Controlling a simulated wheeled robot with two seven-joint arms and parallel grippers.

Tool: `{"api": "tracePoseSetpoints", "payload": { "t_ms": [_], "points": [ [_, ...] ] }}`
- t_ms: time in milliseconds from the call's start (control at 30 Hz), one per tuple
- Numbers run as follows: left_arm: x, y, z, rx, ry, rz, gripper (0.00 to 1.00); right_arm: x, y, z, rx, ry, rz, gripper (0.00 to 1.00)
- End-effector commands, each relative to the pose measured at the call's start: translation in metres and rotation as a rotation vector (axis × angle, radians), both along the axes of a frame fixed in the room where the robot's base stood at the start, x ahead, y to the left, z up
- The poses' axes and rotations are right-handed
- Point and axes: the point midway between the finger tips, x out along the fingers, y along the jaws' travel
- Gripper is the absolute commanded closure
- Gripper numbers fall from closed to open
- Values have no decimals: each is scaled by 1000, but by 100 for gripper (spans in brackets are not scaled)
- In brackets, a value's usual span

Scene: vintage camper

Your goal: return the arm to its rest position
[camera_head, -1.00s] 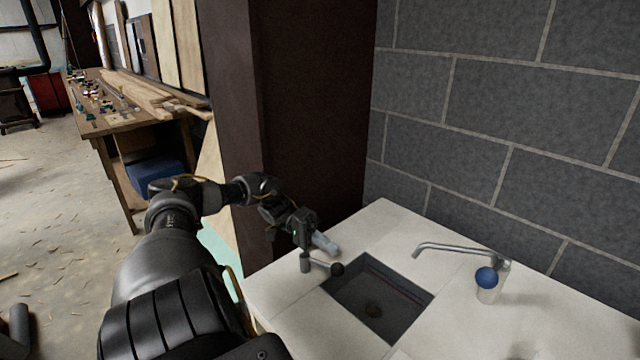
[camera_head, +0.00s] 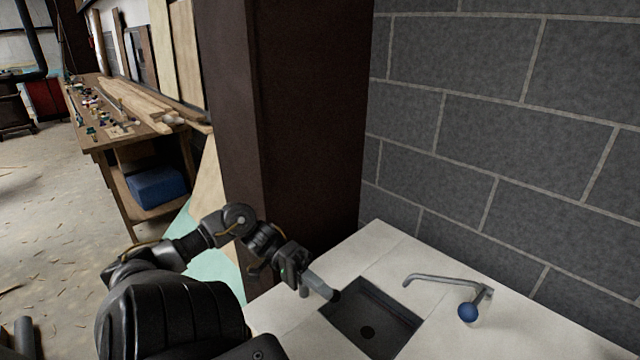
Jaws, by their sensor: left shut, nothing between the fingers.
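My left arm comes in from the lower left and bends over the left edge of the white counter. My left gripper (camera_head: 318,286) is shut and empty, beside the left rim of the dark sink basin (camera_head: 372,318). My right gripper is not in view.
The white counter (camera_head: 375,243) holds a metal faucet (camera_head: 440,281) with a blue knob (camera_head: 467,312). A grey block wall (camera_head: 500,120) stands behind, and a dark brown column (camera_head: 310,120) at the counter's left. A wooden workbench (camera_head: 125,140) stands farther left.

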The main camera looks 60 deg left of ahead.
Motion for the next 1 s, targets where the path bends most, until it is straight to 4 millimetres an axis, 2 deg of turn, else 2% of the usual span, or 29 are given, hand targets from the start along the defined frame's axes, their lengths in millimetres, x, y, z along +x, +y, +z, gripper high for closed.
{"api": "tracePoseSetpoints", "payload": {
  "t_ms": [200,833,933,1000],
  "points": [
    [-7,-9,5,0,0,1,100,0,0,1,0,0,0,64],
    [-7,-9,6,0,0,1,100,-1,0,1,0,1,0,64],
    [-7,-9,12,0,-1,0,100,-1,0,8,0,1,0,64],
    [-7,-9,25,0,-1,0,100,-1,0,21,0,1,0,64]
  ]
}}
